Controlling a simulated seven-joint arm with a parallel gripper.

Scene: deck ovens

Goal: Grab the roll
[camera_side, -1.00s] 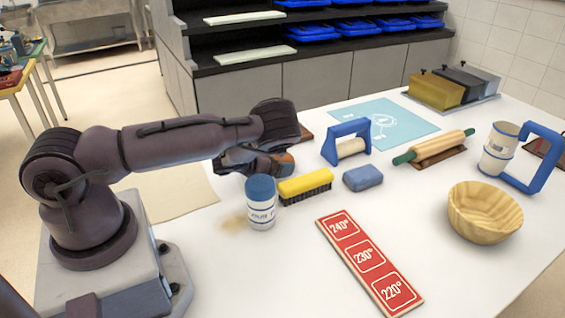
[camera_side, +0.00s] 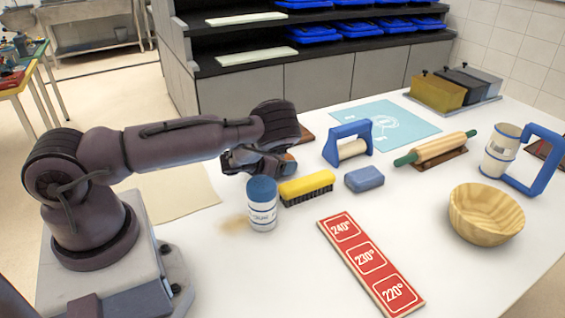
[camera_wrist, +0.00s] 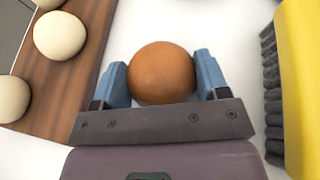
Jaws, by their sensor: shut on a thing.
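The roll (camera_wrist: 162,72) is a round, orange-brown ball in the wrist view. My gripper (camera_wrist: 161,80) has its two blue fingers on either side of the roll, and it is shut on it. White table surface shows around the roll. In the side view my gripper (camera_side: 258,160) is low over the table, behind the blue-capped shaker and the yellow brush. The roll is mostly hidden there by the gripper, so I cannot tell from it whether the roll is off the table.
A yellow brush (camera_wrist: 305,75) is close on the right in the wrist view. A wooden board (camera_wrist: 70,75) with pale dough balls (camera_wrist: 60,36) lies left. A blue-capped shaker (camera_side: 262,205) and blue block (camera_side: 364,179) stand nearby; a red temperature board (camera_side: 369,262) lies in front.

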